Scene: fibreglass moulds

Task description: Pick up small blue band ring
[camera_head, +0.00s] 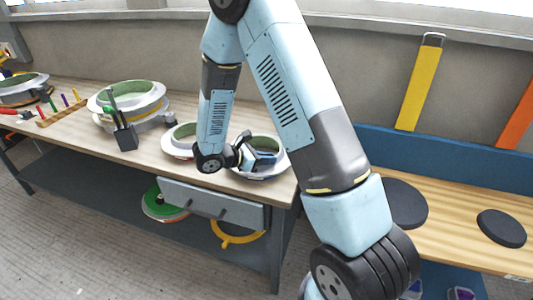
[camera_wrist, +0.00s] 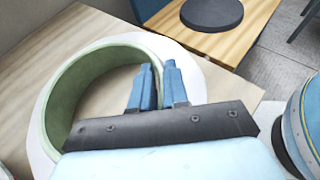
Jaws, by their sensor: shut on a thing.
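The small blue band ring (camera_wrist: 66,90) has a green inner wall, a pale flange and a blue patch on its outer side near my fingers. In the head view it sits at the right end of the workbench (camera_head: 282,162), partly hidden by my gripper (camera_head: 262,160). In the wrist view, the two blue fingers of my gripper (camera_wrist: 158,78) are close together at the ring's right-hand wall, shut on that wall. I cannot tell whether the ring is clear of the bench top.
Another ring mould (camera_head: 178,142) stands just left, close to my wrist. A larger mould (camera_head: 130,98) and a dark tool holder (camera_head: 125,138) are farther left. A wooden bench (camera_head: 455,215) with black discs (camera_head: 501,228) is at right, beyond a gap.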

